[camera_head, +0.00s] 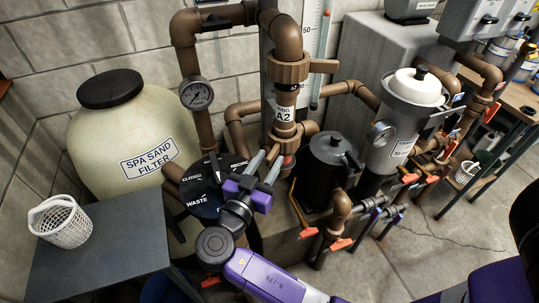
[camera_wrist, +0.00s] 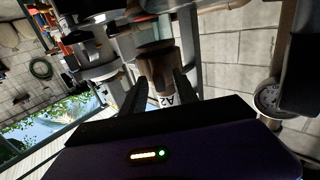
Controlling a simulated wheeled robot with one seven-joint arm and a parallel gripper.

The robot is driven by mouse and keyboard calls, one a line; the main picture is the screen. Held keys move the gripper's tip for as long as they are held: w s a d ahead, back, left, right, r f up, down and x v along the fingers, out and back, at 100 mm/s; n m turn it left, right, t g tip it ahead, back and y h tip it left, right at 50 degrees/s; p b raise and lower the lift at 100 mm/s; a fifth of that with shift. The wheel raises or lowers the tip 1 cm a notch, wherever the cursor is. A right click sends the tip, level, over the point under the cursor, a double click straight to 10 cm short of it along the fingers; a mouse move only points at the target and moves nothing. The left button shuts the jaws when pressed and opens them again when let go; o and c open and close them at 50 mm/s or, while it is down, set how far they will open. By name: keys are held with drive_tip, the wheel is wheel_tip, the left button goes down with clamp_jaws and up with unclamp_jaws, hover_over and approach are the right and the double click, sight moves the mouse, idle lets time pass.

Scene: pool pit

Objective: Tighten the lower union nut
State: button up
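The lower union nut (camera_head: 284,133) is a brown ribbed collar on the upright brown pipe, just under the white A2 label (camera_head: 284,114). In the wrist view, which looks upside down, the nut (camera_wrist: 158,68) lies beyond and between my two fingertips, with the label beside it. I cannot tell whether either finger touches the nut.
An upper brown nut with a handle (camera_head: 288,68) sits above. A pressure gauge (camera_head: 196,94) and the sand filter (camera_head: 135,130) stand left. A black pump pot (camera_head: 328,168) and a grey canister (camera_head: 400,125) stand right. A grey table (camera_head: 105,255) with a white basket (camera_head: 62,222) is front left.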

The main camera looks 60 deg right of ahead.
drive_tip(key=shift+w+d, duration=0.1)
drive_tip(key=shift+d, duration=0.65)
clamp_jaws()
idle(0.9)
